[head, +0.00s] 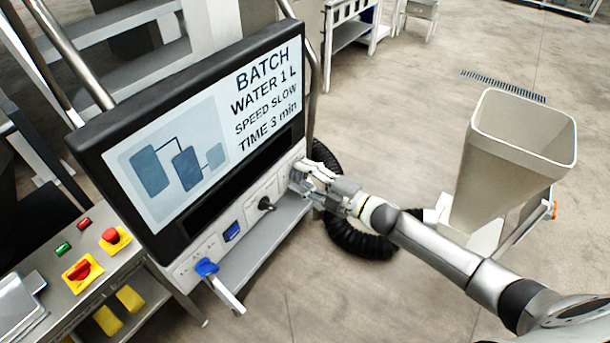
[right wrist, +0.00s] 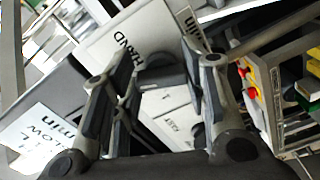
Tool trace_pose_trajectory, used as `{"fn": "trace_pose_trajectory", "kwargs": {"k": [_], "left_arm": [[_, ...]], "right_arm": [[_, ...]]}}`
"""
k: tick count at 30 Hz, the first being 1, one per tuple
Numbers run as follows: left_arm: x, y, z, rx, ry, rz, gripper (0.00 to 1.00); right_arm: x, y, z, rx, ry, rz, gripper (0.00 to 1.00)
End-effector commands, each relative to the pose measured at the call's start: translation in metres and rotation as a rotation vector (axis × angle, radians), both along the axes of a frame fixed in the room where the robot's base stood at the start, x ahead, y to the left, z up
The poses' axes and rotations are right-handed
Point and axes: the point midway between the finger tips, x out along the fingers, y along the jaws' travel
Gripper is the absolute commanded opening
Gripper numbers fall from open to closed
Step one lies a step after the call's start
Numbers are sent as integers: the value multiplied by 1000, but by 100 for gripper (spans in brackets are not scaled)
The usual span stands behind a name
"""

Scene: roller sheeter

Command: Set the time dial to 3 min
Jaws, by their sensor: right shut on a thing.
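The control panel (head: 240,222) sits under a screen (head: 190,135) that reads BATCH, WATER 1 L, SPEED SLOW, TIME 3 min. My right gripper (head: 310,178) is at the right end of the panel, its fingers against the panel face. In the right wrist view it (right wrist: 158,85) is shut on a dark grey knob, the time dial (right wrist: 160,72), which shows between the fingers. A label reading HAND lies beside it. The dial's pointer and scale are too hidden to read. In the head view the gripper covers the dial. My left gripper is out of view.
Red and yellow switches (head: 82,271) stand at far left. A beige hopper (head: 505,170) and a black hose (head: 360,240) are at right.

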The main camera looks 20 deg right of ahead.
Motion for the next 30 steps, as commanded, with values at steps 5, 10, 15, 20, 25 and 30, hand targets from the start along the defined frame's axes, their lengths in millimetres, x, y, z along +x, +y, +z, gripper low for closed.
{"fn": "trace_pose_trajectory", "kwargs": {"k": [5, 10, 15, 20, 25, 30], "left_arm": [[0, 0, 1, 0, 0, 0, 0], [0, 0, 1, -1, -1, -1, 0], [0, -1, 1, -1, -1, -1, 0], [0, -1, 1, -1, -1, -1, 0], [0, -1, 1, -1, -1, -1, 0], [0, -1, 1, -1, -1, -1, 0]], "right_arm": [[0, -1, -1, 27, 24, -1, 17], [0, -1, -1, 35, 31, -1, 17], [0, -1, -1, 35, 31, -1, 17], [0, -1, -1, 35, 30, -1, 47], [0, -1, -1, 35, 30, -2, 62], [0, 0, -1, 35, 29, -1, 62]]}}
